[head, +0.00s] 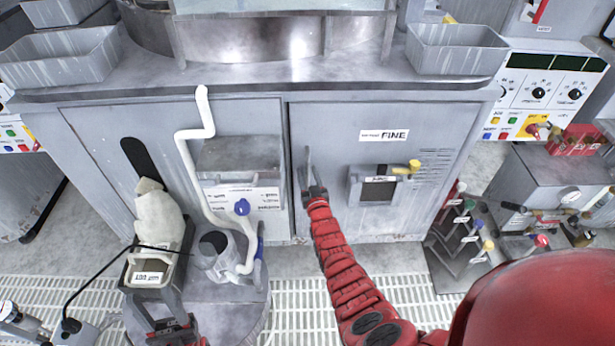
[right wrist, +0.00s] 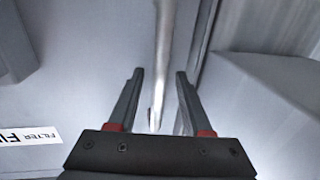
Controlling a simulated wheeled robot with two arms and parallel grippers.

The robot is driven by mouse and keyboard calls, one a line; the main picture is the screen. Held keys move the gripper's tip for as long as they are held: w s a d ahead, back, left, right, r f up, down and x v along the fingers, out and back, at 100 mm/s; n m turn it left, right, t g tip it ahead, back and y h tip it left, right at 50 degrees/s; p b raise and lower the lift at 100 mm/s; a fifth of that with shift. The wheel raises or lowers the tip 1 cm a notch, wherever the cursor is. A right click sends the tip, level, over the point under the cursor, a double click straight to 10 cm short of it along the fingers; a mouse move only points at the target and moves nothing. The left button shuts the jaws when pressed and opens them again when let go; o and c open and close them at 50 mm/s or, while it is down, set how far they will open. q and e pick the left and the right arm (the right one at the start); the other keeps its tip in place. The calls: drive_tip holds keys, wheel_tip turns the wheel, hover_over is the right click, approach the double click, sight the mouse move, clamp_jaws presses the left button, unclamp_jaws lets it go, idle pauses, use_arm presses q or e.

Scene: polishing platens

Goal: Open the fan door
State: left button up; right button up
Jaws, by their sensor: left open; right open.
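A slim upright metal handle (head: 308,158) stands at this panel's left edge, by the seam. I read no "fan" label on any door. My right gripper (head: 313,188) is at the handle's lower part. In the right wrist view the open fingers (right wrist: 160,74) lie either side of the handle bar (right wrist: 165,35); contact cannot be told. The panel looks closed. My left gripper (head: 172,330) is low at the left, partly cut off, by the round stand, away from the panel.
A small box (head: 376,188) with a yellow knob (head: 414,166) is right of the handle. A white pipe (head: 190,155) and grey housing (head: 240,160) are left. A round stand (head: 215,310) stands in front, with a rack of coloured knobs (head: 465,240) at the right.

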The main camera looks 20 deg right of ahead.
drive_tip(key=shift+w, duration=0.15)
clamp_jaws()
idle(1.4)
